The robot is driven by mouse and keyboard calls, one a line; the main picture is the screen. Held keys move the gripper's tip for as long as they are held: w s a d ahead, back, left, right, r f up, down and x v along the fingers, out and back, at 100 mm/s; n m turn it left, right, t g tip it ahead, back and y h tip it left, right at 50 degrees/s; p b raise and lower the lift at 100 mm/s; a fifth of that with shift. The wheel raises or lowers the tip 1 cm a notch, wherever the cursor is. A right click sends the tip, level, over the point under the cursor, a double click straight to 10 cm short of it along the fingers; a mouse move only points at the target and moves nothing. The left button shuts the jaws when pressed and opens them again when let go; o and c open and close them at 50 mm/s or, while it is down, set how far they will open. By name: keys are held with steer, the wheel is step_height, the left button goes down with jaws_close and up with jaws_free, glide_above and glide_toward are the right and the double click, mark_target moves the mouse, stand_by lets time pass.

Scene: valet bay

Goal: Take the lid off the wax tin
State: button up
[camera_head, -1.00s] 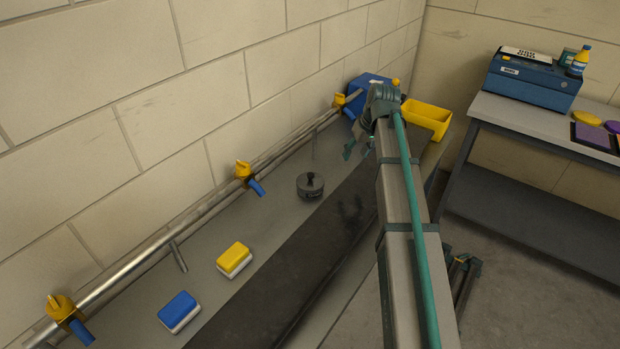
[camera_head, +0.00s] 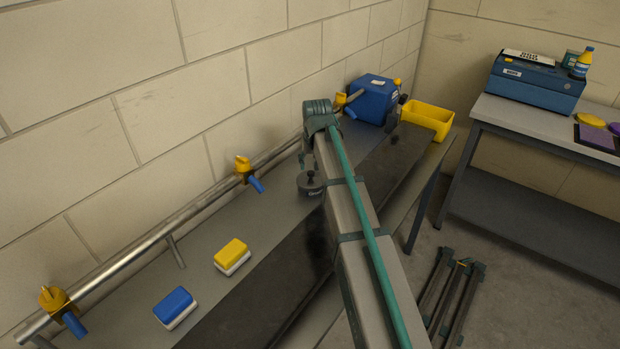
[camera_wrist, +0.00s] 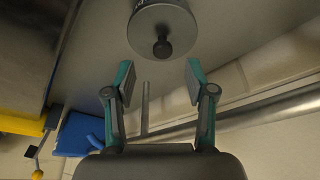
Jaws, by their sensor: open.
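The wax tin (camera_head: 310,184) is a small round dark grey tin on the grey bench, partly behind my arm in the head view. Its lid (camera_wrist: 163,27) with a dark round knob (camera_wrist: 162,48) is on it, seen from above at the top of the wrist view. My gripper (camera_wrist: 160,76) is open and empty in the wrist view. Its two teal-edged fingers point toward the tin, with the knob just beyond the fingertips and roughly centred between them. In the head view my arm hides most of the gripper.
A metal pipe with yellow and blue taps (camera_head: 243,170) runs along the wall behind the bench. A yellow sponge (camera_head: 232,256) and a blue sponge (camera_head: 175,307) lie at the near end. A blue box (camera_head: 372,100) and a yellow bin (camera_head: 427,121) stand at the far end.

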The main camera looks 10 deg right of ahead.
mark_target(311, 172)
steer(key=shift+a+p+x, duration=0.2)
steer(key=shift+p+x, duration=1)
steer(key=shift+x, duration=1.95)
steer(key=shift+w, duration=0.15)
steer(key=shift+c, duration=0.2)
jaws_close()
